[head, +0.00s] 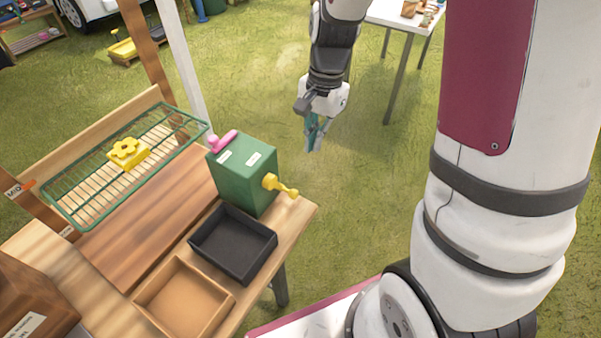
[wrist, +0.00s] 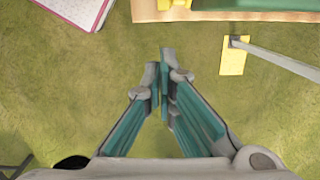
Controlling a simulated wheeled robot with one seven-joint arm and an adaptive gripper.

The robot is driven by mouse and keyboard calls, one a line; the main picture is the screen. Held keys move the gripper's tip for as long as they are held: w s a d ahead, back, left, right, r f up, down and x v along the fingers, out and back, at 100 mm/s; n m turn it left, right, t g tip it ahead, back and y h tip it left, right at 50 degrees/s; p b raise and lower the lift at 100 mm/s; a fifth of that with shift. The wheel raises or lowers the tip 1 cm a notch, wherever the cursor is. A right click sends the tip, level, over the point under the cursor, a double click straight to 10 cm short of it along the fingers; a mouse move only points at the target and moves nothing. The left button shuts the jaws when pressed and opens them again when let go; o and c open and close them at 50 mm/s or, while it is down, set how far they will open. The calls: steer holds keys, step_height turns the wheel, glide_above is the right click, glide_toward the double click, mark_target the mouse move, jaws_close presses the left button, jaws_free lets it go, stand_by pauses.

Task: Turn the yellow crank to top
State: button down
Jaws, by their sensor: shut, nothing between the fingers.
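The yellow crank (head: 279,186) is on the right-hand side of the green box (head: 244,173), which stands at the right end of the wooden bench. Its handle points to the right and slightly down in the head view. In the wrist view yellow parts, likely the crank (wrist: 181,75), show at the top behind the fingertips. My gripper (head: 314,148) hangs over the grass, right of and beyond the box, apart from the crank. Its teal fingers (wrist: 164,88) are shut together with nothing between them.
A pink handle (head: 223,140) is on the box's top left. A black tray (head: 234,270) and a wooden tray (head: 186,303) sit on the bench in front. A green wire rack (head: 75,185) holds a yellow flower-shaped piece (head: 127,152). Open grass lies right of the bench; a white table (head: 392,17) stands behind.

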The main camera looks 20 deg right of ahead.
mark_target(297, 195)
steer(key=s+a+f, duration=0.2)
steer(key=a+f, duration=0.1)
steer(key=f, duration=0.6)
steer(key=shift+a+f+g+y+b, duration=0.25)
steer(key=shift+f+g+y+b, duration=0.25)
steer(key=shift+y, duration=0.1)
stand_by(0.4)
steer(key=shift+s+a+f+g+y+b, duration=0.2)
steer(key=shift+f+g+y+b, duration=0.15)
steer(key=shift+y, duration=0.25)
steer(key=shift+s+a+f+g+y, duration=0.15)
steer(key=shift+a+f+g+y, duration=0.1)
steer(key=shift+f+g+y, duration=0.3)
steer(key=shift+s+a+f+g+y+b, duration=0.3)
steer(key=shift+a+g+y+b, duration=0.15)
steer(key=shift+y, duration=0.4)
steer(key=shift+s+a+f, duration=0.15)
steer(key=shift+s+a, duration=0.1)
